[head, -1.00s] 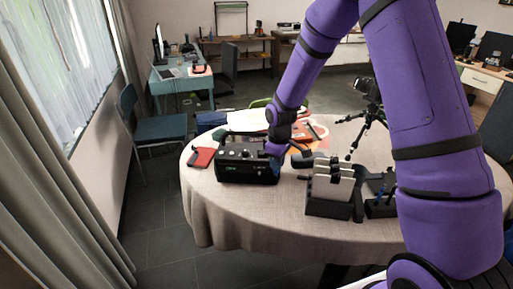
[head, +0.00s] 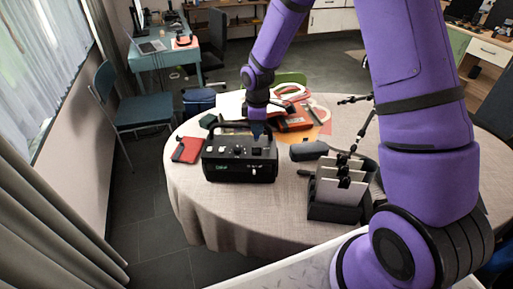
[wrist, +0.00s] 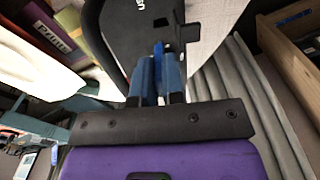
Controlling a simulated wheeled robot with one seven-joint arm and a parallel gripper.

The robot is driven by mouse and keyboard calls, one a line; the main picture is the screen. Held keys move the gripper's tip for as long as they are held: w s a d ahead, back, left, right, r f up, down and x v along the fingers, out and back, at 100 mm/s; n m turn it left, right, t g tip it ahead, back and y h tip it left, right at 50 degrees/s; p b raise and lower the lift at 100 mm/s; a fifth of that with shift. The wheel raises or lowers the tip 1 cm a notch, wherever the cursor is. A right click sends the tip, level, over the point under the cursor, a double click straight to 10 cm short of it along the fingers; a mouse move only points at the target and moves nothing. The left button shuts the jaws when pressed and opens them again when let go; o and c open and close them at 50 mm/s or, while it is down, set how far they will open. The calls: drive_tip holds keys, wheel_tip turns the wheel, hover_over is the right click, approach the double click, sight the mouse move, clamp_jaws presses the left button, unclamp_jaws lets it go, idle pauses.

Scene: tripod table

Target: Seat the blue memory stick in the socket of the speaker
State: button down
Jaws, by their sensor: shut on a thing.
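The speaker (head: 240,172) is a black box with knobs on top, standing on the left part of the round table. My gripper (head: 257,131) points down at the rear right of the speaker's top. In the wrist view my gripper (wrist: 158,78) is shut on the blue memory stick (wrist: 159,50), a narrow blue piece between its blue fingers. The stick's far end is against or just above a black surface (wrist: 135,32), likely the speaker. The socket is hidden, and I cannot tell whether the stick is in it.
A red notebook (head: 187,150) lies left of the speaker. A black rack (head: 335,211) with pale upright plates stands to the right, beside a dark cylinder (head: 309,151). A tripod (head: 366,128) stands behind. The cloth in front of the speaker is clear.

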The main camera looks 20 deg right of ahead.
sight(258, 138)
drive_tip(key=shift+s+f, duration=0.1)
drive_tip(key=shift+f, duration=3.7)
